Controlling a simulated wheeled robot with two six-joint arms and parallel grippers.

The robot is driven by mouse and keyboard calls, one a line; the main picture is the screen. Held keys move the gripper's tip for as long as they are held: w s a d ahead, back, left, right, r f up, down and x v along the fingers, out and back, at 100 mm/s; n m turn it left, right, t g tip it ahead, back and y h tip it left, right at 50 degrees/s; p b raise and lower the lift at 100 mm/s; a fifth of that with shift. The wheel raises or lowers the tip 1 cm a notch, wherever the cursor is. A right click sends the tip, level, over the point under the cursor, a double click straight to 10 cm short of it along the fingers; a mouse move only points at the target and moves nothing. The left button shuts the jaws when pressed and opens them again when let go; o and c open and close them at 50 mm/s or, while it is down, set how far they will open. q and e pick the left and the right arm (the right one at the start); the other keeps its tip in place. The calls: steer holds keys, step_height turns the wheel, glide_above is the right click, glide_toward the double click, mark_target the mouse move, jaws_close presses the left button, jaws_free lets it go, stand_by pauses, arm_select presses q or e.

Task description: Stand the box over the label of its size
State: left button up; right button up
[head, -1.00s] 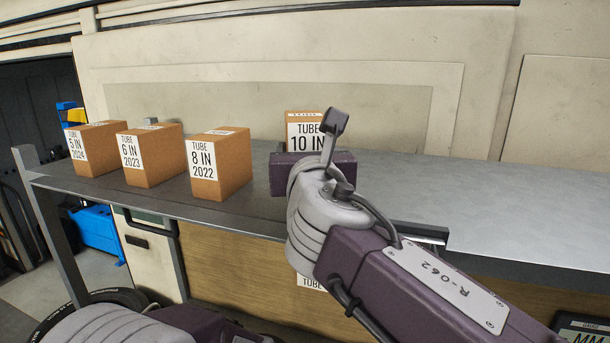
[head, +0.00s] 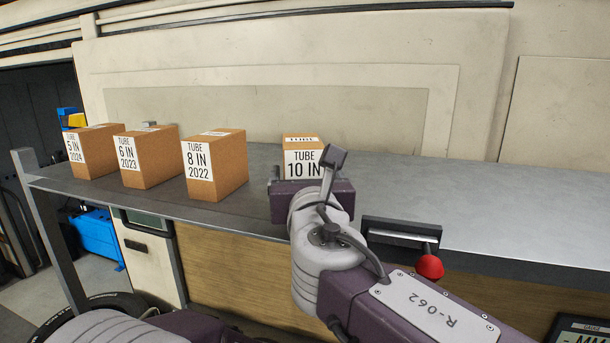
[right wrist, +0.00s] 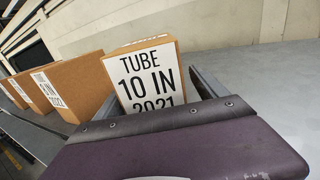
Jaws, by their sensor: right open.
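A brown box (head: 303,145) labelled TUBE 10 IN stands on the grey shelf, right of the row of boxes. In the right wrist view the box (right wrist: 147,80) is upright, with its white label reading TUBE 10 IN 2021 facing me. My right gripper (head: 310,187) is at its front; its fingers (right wrist: 160,97) are open, one on each side of the box. The gripper body hides the box's lower part and whatever is under it. My left arm shows at the bottom left; its gripper is out of view.
Boxes marked 5 IN 2024 (head: 95,150), 6 IN 2023 (head: 150,158) and 8 IN 2022 (head: 216,168) stand in a row on the shelf (head: 500,215). A red knob (head: 430,267) hangs at its front edge. The shelf's right side is clear.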

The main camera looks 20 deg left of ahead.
steer(key=shift+s+a, duration=0.1)
steer(key=shift+s, duration=0.05)
steer(key=b+v, duration=0.4)
steer(key=v, duration=0.7)
steer(key=shift+b, duration=0.3)
steer(key=shift+s, duration=0.25)
